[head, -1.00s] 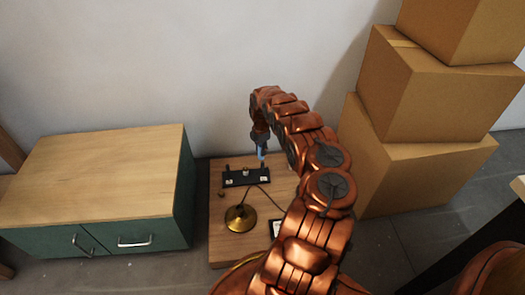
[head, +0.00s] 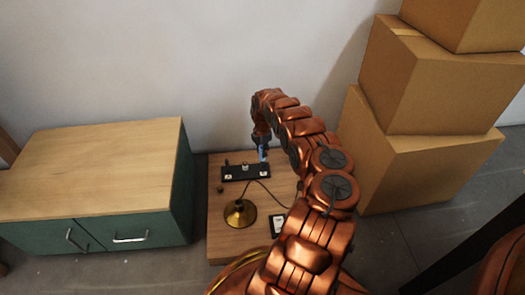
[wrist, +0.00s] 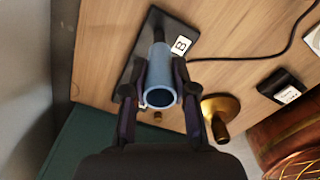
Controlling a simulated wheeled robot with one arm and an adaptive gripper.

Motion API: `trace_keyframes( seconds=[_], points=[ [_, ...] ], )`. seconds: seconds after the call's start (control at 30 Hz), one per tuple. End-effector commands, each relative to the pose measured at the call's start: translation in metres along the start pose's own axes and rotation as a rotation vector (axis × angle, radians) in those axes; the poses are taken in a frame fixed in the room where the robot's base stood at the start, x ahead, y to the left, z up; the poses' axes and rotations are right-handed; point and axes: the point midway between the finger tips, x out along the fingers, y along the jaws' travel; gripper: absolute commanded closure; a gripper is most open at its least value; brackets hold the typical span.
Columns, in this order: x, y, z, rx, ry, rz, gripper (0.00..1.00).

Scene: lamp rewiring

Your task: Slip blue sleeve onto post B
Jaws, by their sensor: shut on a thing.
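The blue sleeve (wrist: 160,72) is an open tube held between the two fingers of my gripper (wrist: 159,95) in the wrist view. It also shows in the head view (head: 263,153), over the right end of the black terminal board (head: 245,173). In the wrist view a white label "B" (wrist: 181,46) lies beside the sleeve's far end. A dark post (wrist: 158,30), by the label, shows just beyond that end. I cannot tell whether the sleeve is around the post or only in line with it. The fingers (head: 262,140) are small and partly hidden in the head view.
A brass lamp base (head: 240,213) with a dark cord stands in front of the board on the wooden top (head: 225,245). A small black box with a white label (head: 278,226) lies to its right. A green cabinet (head: 158,215) is left, stacked cartons (head: 425,170) right.

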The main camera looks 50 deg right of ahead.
Motion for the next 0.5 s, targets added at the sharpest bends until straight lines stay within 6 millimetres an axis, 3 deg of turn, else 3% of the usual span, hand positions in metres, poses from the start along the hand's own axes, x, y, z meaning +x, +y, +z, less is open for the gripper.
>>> trace_keyframes(
  seconds=[0.5],
  points=[
    [0.036, 0.000, 0.001, 0.002, -0.001, 0.002, 1.00]
  ],
)
